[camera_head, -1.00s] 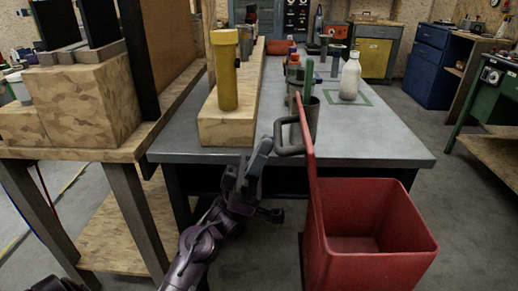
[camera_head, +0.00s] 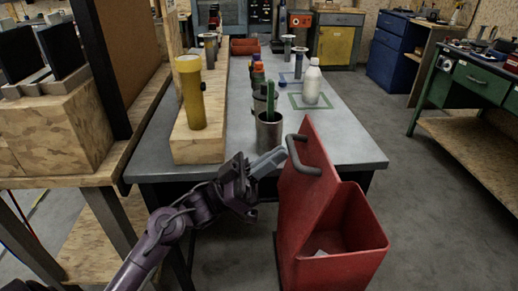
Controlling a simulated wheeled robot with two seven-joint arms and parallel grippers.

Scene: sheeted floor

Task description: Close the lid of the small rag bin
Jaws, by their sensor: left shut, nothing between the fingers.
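The small red rag bin (camera_head: 350,262) stands on the floor in front of the grey workbench, at the lower right of the head view. A dark handle (camera_head: 304,157) sits on the lid's outer face. A small pale thing shows inside the bin. My left gripper (camera_head: 272,160) is shut and empty, with its fingertips beside the lid's upper left, close to the handle. I cannot tell whether they touch. My right gripper is not in view.
The grey workbench (camera_head: 345,145) is just behind the bin. A metal cup (camera_head: 269,132), a white bottle (camera_head: 312,84) and a yellow cylinder (camera_head: 190,92) on a wooden beam stand on it. Floor to the right of the bin is clear.

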